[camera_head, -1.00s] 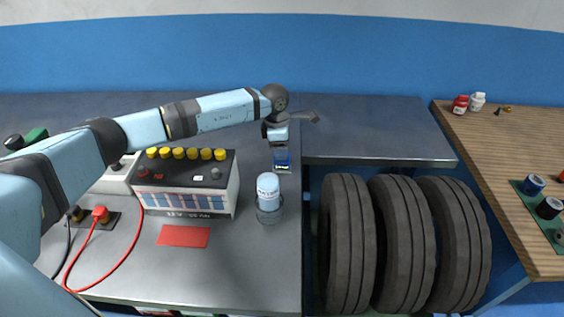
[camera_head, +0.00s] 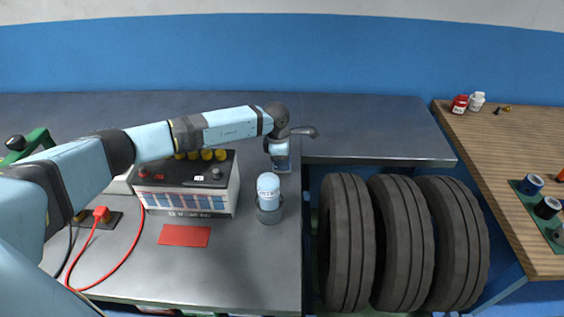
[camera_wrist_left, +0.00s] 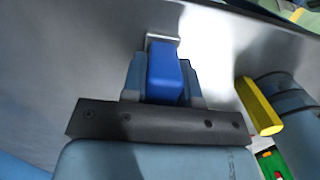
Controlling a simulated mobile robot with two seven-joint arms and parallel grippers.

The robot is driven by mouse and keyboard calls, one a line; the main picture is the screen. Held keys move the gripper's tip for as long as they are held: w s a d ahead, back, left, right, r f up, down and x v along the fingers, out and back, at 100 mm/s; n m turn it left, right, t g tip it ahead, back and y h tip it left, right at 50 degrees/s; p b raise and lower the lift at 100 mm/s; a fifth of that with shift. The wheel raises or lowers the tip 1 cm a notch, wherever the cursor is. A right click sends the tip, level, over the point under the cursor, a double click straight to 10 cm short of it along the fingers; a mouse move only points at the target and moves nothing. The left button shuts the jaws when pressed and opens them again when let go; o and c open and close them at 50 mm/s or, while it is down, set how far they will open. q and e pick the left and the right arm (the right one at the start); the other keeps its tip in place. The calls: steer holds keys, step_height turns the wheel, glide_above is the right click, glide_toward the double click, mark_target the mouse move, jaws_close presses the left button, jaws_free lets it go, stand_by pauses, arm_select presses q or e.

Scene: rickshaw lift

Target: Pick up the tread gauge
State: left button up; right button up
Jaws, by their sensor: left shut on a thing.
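The tread gauge (camera_wrist_left: 165,75) has a blue body and a pale metal end. In the left wrist view it sits between the two fingers of my left gripper (camera_head: 281,163), which are shut on it. In the head view my left gripper points down at the grey bench (camera_head: 255,270), behind the light-blue can, and largely hides the gauge. I cannot tell whether the gauge still touches the bench. My right gripper is not in view.
A battery (camera_head: 187,200) with yellow caps stands left of the gripper. A light-blue can (camera_head: 268,190) in a dark holder stands just in front of it. A red card (camera_head: 184,236) lies on the bench. Several tyres (camera_head: 347,240) stand to the right.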

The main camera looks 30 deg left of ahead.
arm_select(q)
step_height(320, 180, up, 20)
steer(key=b, duration=0.1)
stand_by(0.5)
steer(key=shift+o, duration=0.5)
